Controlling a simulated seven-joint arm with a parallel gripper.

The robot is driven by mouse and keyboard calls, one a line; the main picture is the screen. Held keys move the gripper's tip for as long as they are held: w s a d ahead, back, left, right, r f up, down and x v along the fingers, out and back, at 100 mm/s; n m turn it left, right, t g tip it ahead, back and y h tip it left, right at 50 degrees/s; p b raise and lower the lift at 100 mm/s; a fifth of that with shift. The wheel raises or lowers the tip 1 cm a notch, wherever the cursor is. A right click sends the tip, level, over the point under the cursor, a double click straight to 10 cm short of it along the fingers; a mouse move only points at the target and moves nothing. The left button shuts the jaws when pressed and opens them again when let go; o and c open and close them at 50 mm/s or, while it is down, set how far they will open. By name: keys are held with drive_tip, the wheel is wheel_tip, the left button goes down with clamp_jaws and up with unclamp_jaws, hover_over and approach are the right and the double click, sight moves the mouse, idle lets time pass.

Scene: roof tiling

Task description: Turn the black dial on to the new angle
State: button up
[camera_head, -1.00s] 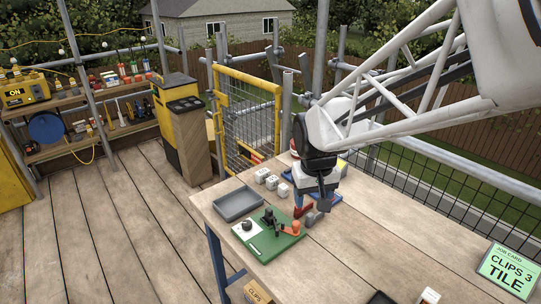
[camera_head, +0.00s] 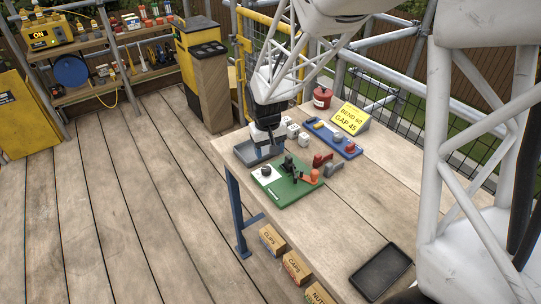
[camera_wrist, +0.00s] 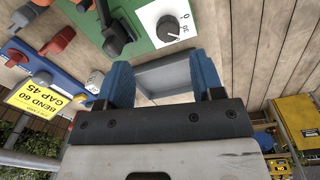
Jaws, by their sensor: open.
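The black dial (camera_head: 266,170) sits on a white plate (camera_head: 262,179) at the left end of a green board (camera_head: 291,191). In the wrist view the dial (camera_wrist: 168,28) is near the top, with small markings on its plate; its exact angle is not readable. My gripper (camera_head: 266,154) hangs over the grey tray's right part, just behind the dial. In the wrist view its two blue fingers (camera_wrist: 161,62) are apart with nothing between them, and the dial is beyond the tips, not touched. A yellow card (camera_head: 347,117) reads BEND 60 GAP 45.
The grey tray (camera_head: 243,151) lies behind the board. A black lever (camera_head: 288,165) and orange handle (camera_head: 311,177) stand on the board. Red (camera_head: 322,159) and grey (camera_head: 333,169) pieces, a blue rack (camera_head: 338,146) and white blocks (camera_head: 292,131) are nearby. The bench's front right is mostly clear around a black tray (camera_head: 381,271).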

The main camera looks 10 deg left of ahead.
sight(266, 169)
drive_tip(key=shift+w+a+f, duration=0.2)
drive_tip(key=shift+a+f, duration=0.4)
drive_tip(key=shift+a, duration=0.05)
drive_tip(key=shift+w+d+f, duration=0.1)
drive_tip(key=shift+d+f, duration=0.05)
drive_tip(key=shift+f, duration=3.7)
drive_tip(key=c, duration=0.9)
